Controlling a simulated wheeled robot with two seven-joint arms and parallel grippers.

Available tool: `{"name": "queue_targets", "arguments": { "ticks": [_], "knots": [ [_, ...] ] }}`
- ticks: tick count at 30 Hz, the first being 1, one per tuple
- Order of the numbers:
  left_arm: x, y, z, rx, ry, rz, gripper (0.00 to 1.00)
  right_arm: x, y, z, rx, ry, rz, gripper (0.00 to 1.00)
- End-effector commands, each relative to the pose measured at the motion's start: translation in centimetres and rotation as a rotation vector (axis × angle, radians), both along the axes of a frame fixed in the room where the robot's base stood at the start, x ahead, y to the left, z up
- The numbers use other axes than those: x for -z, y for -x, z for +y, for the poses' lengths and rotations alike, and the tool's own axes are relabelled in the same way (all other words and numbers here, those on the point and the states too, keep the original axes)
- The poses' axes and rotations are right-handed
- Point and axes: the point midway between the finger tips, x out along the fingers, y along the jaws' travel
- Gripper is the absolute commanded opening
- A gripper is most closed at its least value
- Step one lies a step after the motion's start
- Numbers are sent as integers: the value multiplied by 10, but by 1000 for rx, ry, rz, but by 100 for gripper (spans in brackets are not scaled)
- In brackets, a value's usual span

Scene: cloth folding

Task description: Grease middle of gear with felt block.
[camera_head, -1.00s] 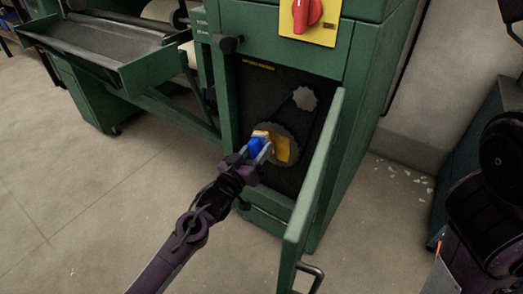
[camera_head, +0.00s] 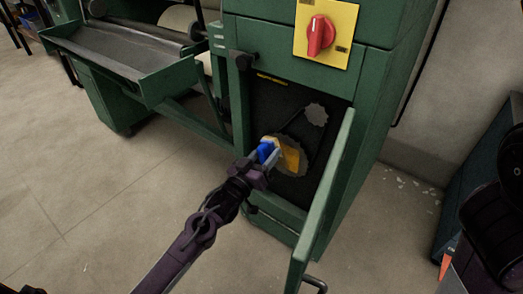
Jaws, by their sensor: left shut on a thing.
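A large grey toothed gear (camera_head: 299,152) sits in the dark opening of the green machine, with a yellow-orange patch (camera_head: 291,157) on its face. A smaller gear (camera_head: 315,114) is above and to the right. My left gripper (camera_head: 268,157) is shut on a block with a blue body (camera_head: 265,149) and a yellowish top. The block is in front of the gear's left part and hides some of it. I cannot tell whether it touches the gear. My right arm shows at the right edge, but its gripper is out of view.
The green door (camera_head: 324,202) stands open to the right of the opening, close to my left arm. A red rotary switch (camera_head: 320,36) on a yellow plate is above. A green tray (camera_head: 128,62) juts out at the upper left. The floor (camera_head: 110,210) at left is clear.

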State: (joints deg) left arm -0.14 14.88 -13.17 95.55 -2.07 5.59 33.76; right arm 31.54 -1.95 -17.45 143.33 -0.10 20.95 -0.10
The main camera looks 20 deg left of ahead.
Motion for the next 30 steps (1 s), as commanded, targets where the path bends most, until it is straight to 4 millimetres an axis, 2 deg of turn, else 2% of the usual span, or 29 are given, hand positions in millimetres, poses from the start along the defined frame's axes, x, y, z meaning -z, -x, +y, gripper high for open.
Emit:
{"name": "queue_targets", "arguments": {
  "ticks": [4,11,21,30],
  "knots": [
    [-2,4,-15,3,3,0,27,-9,0,0,0,0,0,25],
    [-2,7,-22,4,2,-1,27,-11,0,0,0,0,0,25],
    [-2,18,-47,4,2,2,27,-24,0,0,0,0,0,25],
    [-1,22,-58,3,2,0,27,-28,0,0,0,0,0,25]
  ]
}}
